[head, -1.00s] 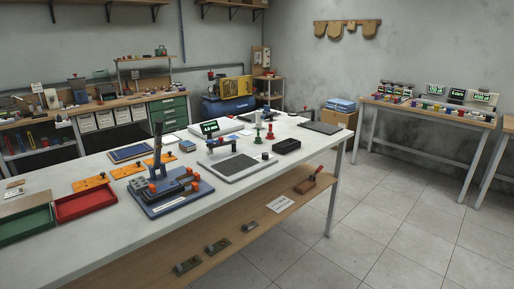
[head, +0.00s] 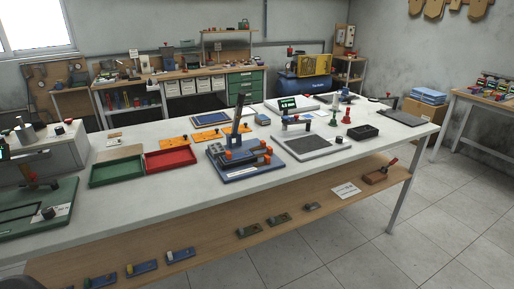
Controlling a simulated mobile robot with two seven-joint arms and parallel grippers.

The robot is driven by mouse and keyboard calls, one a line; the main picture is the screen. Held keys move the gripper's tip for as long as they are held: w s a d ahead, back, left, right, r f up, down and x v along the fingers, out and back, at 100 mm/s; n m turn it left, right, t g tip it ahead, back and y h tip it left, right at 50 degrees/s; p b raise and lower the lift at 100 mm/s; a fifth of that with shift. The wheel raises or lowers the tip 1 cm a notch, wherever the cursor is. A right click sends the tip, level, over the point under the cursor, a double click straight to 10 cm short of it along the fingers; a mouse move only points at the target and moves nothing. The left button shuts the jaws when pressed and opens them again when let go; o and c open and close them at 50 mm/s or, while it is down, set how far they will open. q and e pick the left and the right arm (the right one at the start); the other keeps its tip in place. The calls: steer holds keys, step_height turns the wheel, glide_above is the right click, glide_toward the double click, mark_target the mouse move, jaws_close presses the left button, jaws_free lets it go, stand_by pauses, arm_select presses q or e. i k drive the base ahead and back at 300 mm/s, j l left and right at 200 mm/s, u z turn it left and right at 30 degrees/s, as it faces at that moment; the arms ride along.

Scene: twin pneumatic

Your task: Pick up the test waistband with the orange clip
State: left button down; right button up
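I cannot pick out a test waistband with an orange clip for certain. On the lower shelf at the front left lie small blue strips, each with a small block or clip on it. One strip (head: 141,268) has a yellowish-orange piece, another (head: 180,255) a pale piece, and a third (head: 101,281) is partly cut off by the frame's bottom edge. They are too small to tell what they are. A blue fixture (head: 243,161) with orange knobs and an upright dark lever stands on the table. Neither of my grippers is in view.
The long white table (head: 320,175) carries a green tray (head: 117,171), a red tray (head: 170,159), orange plates (head: 208,134), a dark flat pad (head: 312,145) and a green press base (head: 40,215). Its wooden lower shelf (head: 215,255) holds several small grey-green parts. Tiled floor at right is clear.

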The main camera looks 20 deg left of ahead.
mark_target(229, 157)
steer(key=u, duration=0.25)
steer(key=i+l+u, duration=0.25)
steer(key=u, duration=0.15)
steer(key=i+l+u, duration=0.35)
steer(key=i+l, duration=0.15)
steer(key=i+l+u, duration=0.1)
steer(key=l, duration=0.3)
steer(key=i+l, duration=0.1)
steer(key=l, duration=0.15)
steer(key=i+u, duration=0.05)
